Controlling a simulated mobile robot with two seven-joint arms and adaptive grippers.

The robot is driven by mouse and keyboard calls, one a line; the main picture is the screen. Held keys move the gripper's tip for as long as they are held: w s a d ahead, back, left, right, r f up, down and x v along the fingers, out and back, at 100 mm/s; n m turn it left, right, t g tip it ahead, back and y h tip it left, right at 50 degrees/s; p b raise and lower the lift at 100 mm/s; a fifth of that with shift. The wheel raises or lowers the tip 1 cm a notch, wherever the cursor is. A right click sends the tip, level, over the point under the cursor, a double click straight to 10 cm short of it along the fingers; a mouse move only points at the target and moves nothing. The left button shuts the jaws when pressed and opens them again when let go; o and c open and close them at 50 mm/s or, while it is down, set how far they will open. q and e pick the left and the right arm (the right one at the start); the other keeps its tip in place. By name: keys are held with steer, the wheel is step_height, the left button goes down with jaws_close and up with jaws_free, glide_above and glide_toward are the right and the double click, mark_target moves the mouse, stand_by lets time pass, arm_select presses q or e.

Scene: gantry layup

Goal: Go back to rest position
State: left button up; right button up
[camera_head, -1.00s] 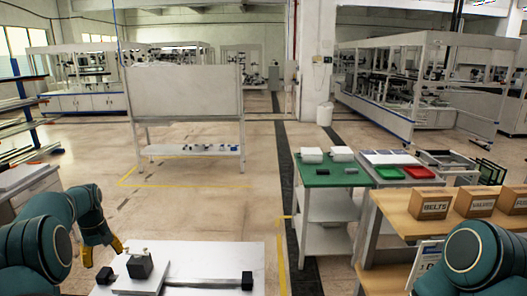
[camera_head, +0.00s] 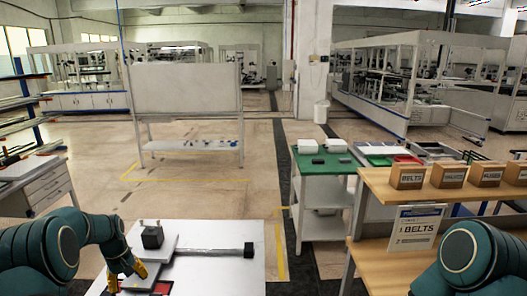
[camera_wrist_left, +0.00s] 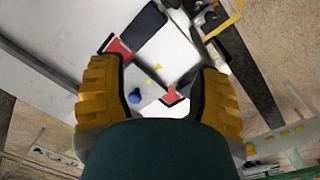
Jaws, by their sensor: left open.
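My left gripper (camera_head: 127,280) reaches in from the left, low over the left side of a white table (camera_head: 215,275). Its yellow fingers are apart and empty in the left wrist view (camera_wrist_left: 161,95). Between and beyond them that view shows a white surface with red patches and a small blue knob (camera_wrist_left: 135,96). I cannot tell how high the fingertips are above the table. My right arm shows only as a teal joint at the lower right; its gripper is out of view.
On the white table stand a black block (camera_head: 152,237) and a bar (camera_head: 205,252) with a black end. A drawer cabinet (camera_head: 48,188) is at left, a green-topped table (camera_head: 325,163) at centre right, and a wooden shelf with several boxes (camera_head: 406,176) at right. Open floor lies beyond.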

arm_select(q)
steer(key=s+d+f+m+h+b, duration=0.1)
steer(key=s+d+f+m+b, duration=0.1)
steer(key=s+d+f, duration=0.55)
steer(key=s+d+f+m+h+b, duration=0.1)
steer(key=s+d+f+b, duration=0.1)
steer(key=d+f, duration=0.9)
steer(key=s+d+f+m+t+h+b, duration=0.1)
steer(key=s+d+f+m+b, duration=0.2)
steer(key=s+d, duration=1.1)
steer(key=s, duration=0.3)
steer(key=shift+s+d+b, duration=0.2)
steer(key=shift+d+b, duration=0.1)
steer(key=shift+b, duration=0.1)
arm_select(e)
step_height(320, 180, down, 8)
steer(key=s, duration=0.2)
steer(key=shift+a+f, duration=0.2)
steer(key=shift+a, duration=0.05)
arm_select(q)
steer(key=shift+f, duration=0.1)
steer(key=c, duration=0.3)
steer(key=shift+d, duration=0.1)
arm_select(e)
steer(key=shift+s+d, duration=0.1)
steer(key=shift+d, duration=0.05)
